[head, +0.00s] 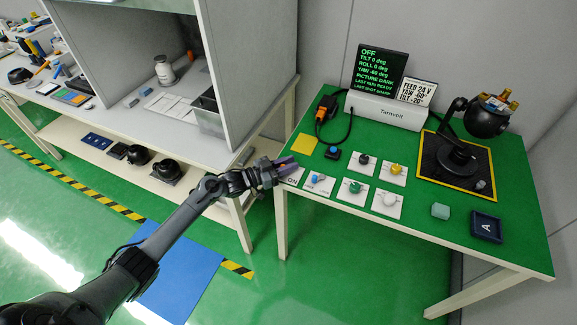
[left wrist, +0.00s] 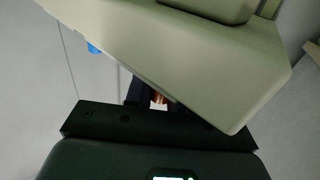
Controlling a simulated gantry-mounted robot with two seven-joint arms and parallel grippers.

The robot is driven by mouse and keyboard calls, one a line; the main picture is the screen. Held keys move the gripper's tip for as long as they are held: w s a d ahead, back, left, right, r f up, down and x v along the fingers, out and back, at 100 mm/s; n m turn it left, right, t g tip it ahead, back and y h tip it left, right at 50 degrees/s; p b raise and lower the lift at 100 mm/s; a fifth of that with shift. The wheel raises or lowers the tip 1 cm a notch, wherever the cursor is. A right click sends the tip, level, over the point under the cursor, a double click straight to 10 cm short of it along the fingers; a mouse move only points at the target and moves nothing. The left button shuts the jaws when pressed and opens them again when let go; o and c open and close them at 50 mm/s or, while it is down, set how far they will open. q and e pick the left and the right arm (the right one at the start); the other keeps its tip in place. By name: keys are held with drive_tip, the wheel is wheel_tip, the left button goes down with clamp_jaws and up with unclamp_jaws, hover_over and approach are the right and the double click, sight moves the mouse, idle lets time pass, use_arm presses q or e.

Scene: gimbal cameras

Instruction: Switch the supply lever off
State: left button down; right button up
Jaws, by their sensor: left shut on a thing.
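My left gripper (head: 284,165) is at the near left corner of the green-topped bench, over a white card (head: 292,180) marked ON. It is shut on what appears to be the supply lever, mostly hidden by the fingers. In the left wrist view, a small copper-orange piece, likely the lever (left wrist: 158,98), shows between the dark fingers. A display (head: 380,68) at the back of the bench reads OFF, with PICTURE DARK below. My right gripper is not in view.
Cards with a blue knob (head: 318,178), a green knob (head: 355,187), a white knob (head: 388,199) and a yellow knob (head: 396,169) lie right of the gripper. A black gimbal camera (head: 486,118) stands farther right. A white-topped bench (head: 190,137) is at left.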

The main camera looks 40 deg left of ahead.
use_arm(q)
drive_tip(key=shift+a+f+h, duration=0.1)
drive_tip(key=shift+h, duration=0.2)
drive_tip(key=c, duration=1.1)
unclamp_jaws()
drive_tip(key=shift+o, duration=0.2)
drive_tip(key=shift+s, duration=0.1)
drive_tip(key=shift+s+a, duration=0.1)
drive_tip(key=shift+s, duration=0.1)
drive_tip(key=p+v, duration=0.2)
drive_tip(key=v, duration=0.8)
drive_tip(key=shift+p, duration=0.35)
drive_tip(key=shift+a, duration=0.1)
